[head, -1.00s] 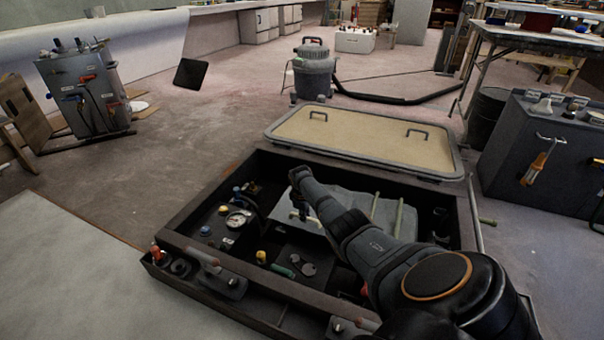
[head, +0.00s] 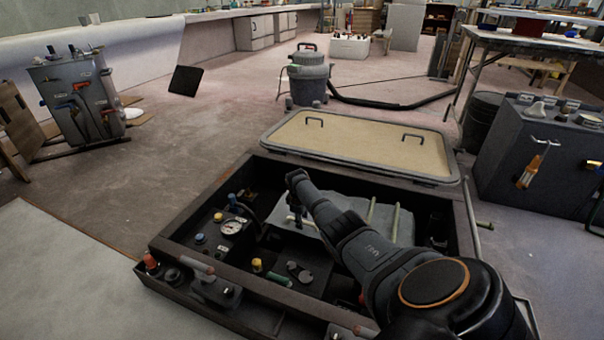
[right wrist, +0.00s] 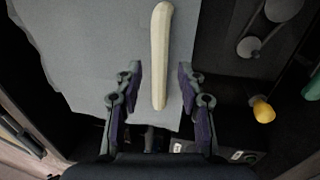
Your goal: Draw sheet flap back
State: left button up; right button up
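A grey sheet (head: 337,226) lies inside the open dark hatch box (head: 206,208), with pale batten-like rods (head: 394,222) on it. In the right wrist view the sheet (right wrist: 95,55) fills the upper left and middle, and one cream rod (right wrist: 160,55) points down between my fingers. My right gripper (head: 296,214) reaches into the box at the sheet's left edge. In the right wrist view the gripper (right wrist: 160,88) is open, its fingers well apart on either side of the rod's end. Whether the fingertips touch the sheet cannot be told. My left gripper is not in view.
A tan hatch lid (head: 360,140) with two handles lies behind the box. A gauge (head: 231,227), knobs and a yellow cap (head: 257,265) fill the box's left part. A grey cabinet (head: 530,160) stands right, a vacuum (head: 308,80) behind.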

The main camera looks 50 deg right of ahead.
jog(key=shift+r, duration=0.1)
notch_tip(320, 180, up, 12)
jog(key=s+a, duration=0.1)
jog(key=a, duration=0.1)
jog(key=shift+f, duration=0.2)
dwell(0.4)
